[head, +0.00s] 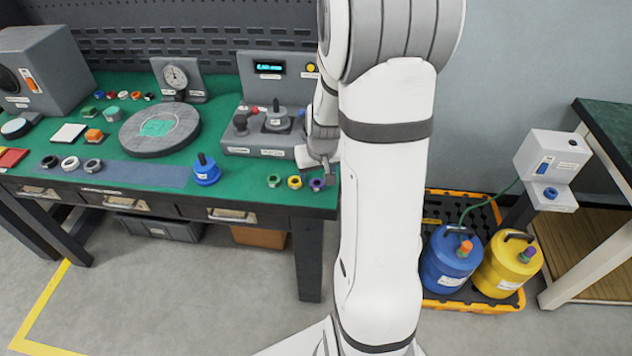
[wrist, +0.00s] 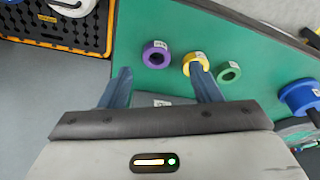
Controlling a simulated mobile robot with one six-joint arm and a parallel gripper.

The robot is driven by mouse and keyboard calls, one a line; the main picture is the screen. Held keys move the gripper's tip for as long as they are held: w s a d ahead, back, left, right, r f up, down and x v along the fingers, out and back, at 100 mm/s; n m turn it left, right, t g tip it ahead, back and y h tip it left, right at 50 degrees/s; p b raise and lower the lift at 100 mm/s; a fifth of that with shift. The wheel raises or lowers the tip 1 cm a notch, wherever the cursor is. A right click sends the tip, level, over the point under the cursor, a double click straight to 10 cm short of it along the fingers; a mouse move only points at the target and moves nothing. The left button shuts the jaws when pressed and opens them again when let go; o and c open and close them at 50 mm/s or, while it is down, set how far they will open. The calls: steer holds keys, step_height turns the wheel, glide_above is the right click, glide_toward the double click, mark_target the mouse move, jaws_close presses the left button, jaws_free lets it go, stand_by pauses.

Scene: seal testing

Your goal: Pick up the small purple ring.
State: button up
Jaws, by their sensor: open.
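The small purple ring (head: 316,184) lies on the green bench top near its right front corner, at the right end of a row of three rings. In the wrist view the purple ring (wrist: 156,54) lies ahead of the gap between my fingers, left of the yellow ring (wrist: 195,63). My gripper (wrist: 162,80) is open and empty, above the bench. Its right finger overlaps the near edge of the yellow ring in the picture; I cannot tell if they touch. In the head view my gripper (head: 322,170) is just above the purple ring and partly hidden by my arm.
A green ring (wrist: 229,71) lies beyond the yellow one. A blue knobbed piece (head: 206,170) stands left of the rings. A grey control box (head: 262,142) stands behind them. The bench edge is close by. Blue and yellow canisters (head: 450,262) stand on a floor pallet.

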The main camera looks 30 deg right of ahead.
mark_target(317, 185)
steer(key=shift+d+x, duration=0.1)
steer(key=shift+x, duration=1.05)
steer(key=shift+d+x, duration=0.15)
steer(key=shift+x, duration=1)
steer(key=shift+w, duration=0.1)
steer(key=c, duration=1)
